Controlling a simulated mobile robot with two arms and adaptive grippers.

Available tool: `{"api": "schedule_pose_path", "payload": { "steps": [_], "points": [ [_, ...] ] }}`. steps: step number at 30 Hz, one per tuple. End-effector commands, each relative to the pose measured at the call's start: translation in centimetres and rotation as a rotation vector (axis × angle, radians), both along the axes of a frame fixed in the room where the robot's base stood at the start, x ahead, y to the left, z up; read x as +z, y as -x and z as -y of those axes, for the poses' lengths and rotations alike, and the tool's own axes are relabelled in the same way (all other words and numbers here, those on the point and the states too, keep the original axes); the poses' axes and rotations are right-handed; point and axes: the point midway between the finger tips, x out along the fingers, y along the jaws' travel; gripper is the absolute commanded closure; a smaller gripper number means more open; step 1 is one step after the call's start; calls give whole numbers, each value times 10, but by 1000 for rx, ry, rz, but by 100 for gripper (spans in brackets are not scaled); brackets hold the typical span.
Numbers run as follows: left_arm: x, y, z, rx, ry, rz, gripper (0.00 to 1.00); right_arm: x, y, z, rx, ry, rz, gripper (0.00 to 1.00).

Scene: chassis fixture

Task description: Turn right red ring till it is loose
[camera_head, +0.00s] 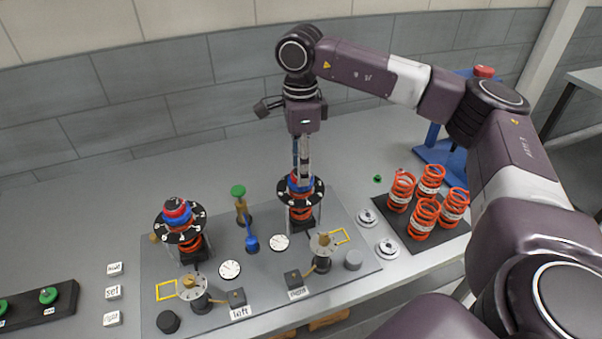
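The right fixture's red ring (293,186) sits with blue parts in the middle of a black numbered dial (314,191), above an orange spring (300,214). My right gripper (301,178) points straight down from above, with its fingertips at the ring and blue parts. The fingers hide much of the ring, and I cannot tell whether they grip it. The left fixture has a matching red and blue top (177,211) on its own dial, uncovered. My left gripper is not in view.
Both fixtures stand on a grey plate (262,292) with gauges, valves and labels. A green-topped post (238,191) and a blue lever (251,242) stand between them. Several orange springs (423,217) stand on a black mat at right, near a blue stand (440,153).

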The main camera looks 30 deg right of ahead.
Motion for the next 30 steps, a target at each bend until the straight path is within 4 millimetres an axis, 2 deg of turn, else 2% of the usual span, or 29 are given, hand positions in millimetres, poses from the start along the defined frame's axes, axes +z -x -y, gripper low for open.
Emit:
{"api": "schedule_pose_path", "payload": {
  "steps": [30],
  "points": [
    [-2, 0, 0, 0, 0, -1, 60, -1, 0, -1, -910, 0, -2, 60]
  ]
}}
